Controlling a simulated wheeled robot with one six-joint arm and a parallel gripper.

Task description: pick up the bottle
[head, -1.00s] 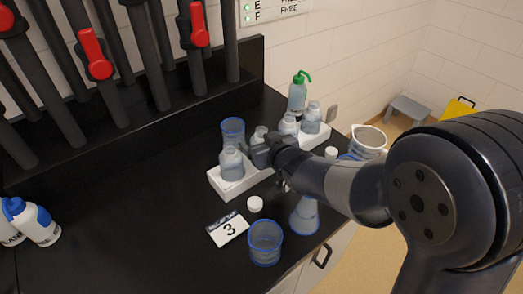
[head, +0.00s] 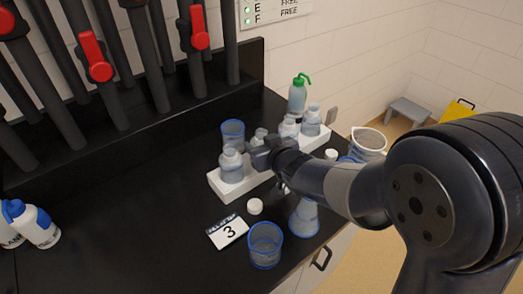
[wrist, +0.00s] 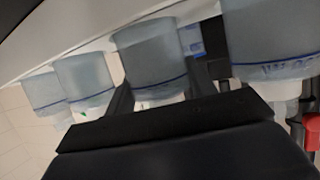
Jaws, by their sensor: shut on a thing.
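A clear bottle (head: 259,136) with a pale top stands in the white rack (head: 226,190), partly hidden behind my gripper (head: 262,156) in the head view. In the wrist view, which is upside down, this bottle (wrist: 152,58) with a blue line sits between my two dark fingers (wrist: 165,97). My gripper is shut on it near its neck. I cannot see a gap between the bottle and the rack. Another similar bottle (head: 231,167) stands just to the left in the rack, close to my gripper.
More bottles (head: 311,121) stand on the rack's far end, with a green-topped wash bottle (head: 297,94) behind.

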